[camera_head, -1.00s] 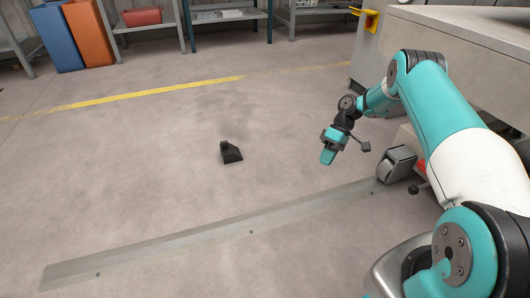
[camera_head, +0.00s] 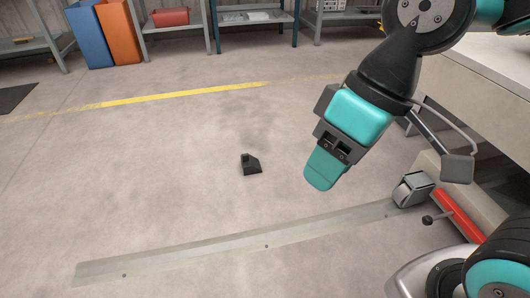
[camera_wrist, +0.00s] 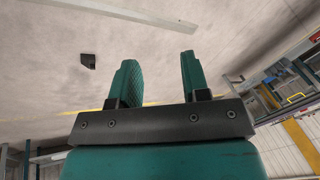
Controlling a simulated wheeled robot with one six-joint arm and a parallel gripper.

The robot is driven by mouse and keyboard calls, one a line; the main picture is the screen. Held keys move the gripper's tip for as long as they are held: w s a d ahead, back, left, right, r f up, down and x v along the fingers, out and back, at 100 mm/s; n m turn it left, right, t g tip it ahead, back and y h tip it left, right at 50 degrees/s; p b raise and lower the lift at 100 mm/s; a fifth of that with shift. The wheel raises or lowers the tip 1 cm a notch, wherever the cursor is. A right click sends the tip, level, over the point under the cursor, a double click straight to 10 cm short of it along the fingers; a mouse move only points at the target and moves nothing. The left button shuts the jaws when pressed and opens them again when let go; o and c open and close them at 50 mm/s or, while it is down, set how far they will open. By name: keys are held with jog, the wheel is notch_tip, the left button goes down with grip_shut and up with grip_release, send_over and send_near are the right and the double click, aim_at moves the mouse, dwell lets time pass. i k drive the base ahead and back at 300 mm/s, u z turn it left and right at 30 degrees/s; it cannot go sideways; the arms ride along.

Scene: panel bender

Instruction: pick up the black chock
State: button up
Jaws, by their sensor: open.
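The black chock (camera_head: 251,164) is a small dark wedge lying on the concrete floor near the middle of the head view. It also shows in the wrist view (camera_wrist: 88,61), to the left of the fingers. My gripper (camera_head: 324,170) hangs in the air to the right of the chock in the head view. In the wrist view its two teal fingers (camera_wrist: 157,80) are apart with nothing between them. The gripper does not touch the chock.
A metal floor strip (camera_head: 240,246) runs across the floor in front of the chock. A grey caster (camera_head: 412,189) and a red bar (camera_head: 458,212) are at the right under the machine (camera_head: 492,80). Shelves and blue (camera_head: 88,38) and orange (camera_head: 119,32) bins stand behind. Floor around the chock is clear.

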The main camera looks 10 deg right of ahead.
aim_at(251, 165)
jog(key=z, duration=0.1)
jog(key=i, duration=0.85)
jog(key=u, duration=0.6)
jog(key=i, duration=0.9)
jog(key=u, duration=0.55)
